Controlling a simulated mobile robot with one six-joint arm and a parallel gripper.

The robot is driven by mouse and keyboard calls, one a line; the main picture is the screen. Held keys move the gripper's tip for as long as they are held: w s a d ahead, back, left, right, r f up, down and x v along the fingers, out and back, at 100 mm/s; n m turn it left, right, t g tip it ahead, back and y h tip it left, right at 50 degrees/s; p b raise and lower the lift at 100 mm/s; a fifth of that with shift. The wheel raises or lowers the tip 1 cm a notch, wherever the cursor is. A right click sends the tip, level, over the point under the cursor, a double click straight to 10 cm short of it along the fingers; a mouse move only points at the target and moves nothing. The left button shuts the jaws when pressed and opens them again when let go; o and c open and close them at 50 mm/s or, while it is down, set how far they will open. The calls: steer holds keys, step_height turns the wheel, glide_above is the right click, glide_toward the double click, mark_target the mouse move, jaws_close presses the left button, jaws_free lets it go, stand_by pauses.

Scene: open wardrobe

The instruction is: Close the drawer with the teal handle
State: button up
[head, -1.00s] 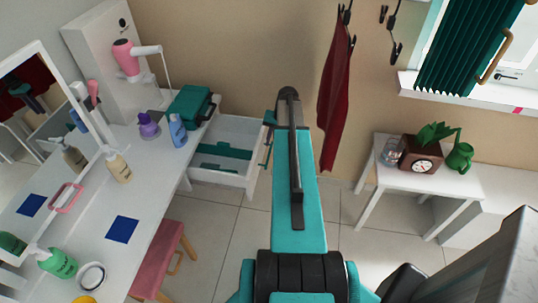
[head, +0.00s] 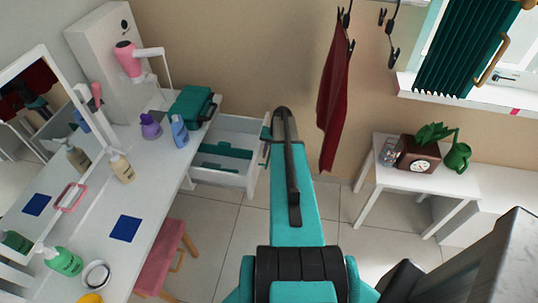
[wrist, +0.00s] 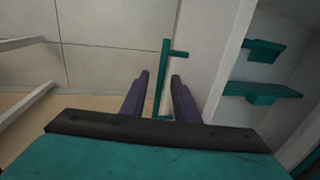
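The white drawer (head: 225,178) is pulled out at the far end of the white dressing table and has teal pieces inside. Its teal handle (wrist: 165,78) shows in the wrist view as a bar with short posts, standing off the drawer's white front (wrist: 207,60). My gripper (wrist: 158,80) has its two purple fingers apart, one on each side of the bar in the picture. I cannot tell whether either finger touches it. In the head view my own arm hides the gripper and most of the handle.
The table (head: 150,190) carries a teal case (head: 188,106), several bottles and a pink hairdryer (head: 128,60) on a stand. A pink stool (head: 165,260) is below it. A red cloth (head: 335,100) hangs behind my arm. A small white side table (head: 425,182) stands right; tiled floor lies between.

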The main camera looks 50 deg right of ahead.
steer(key=shift+f, duration=0.15)
jaws_close()
steer(key=shift+a, duration=0.4)
steer(key=shift+d, duration=0.35)
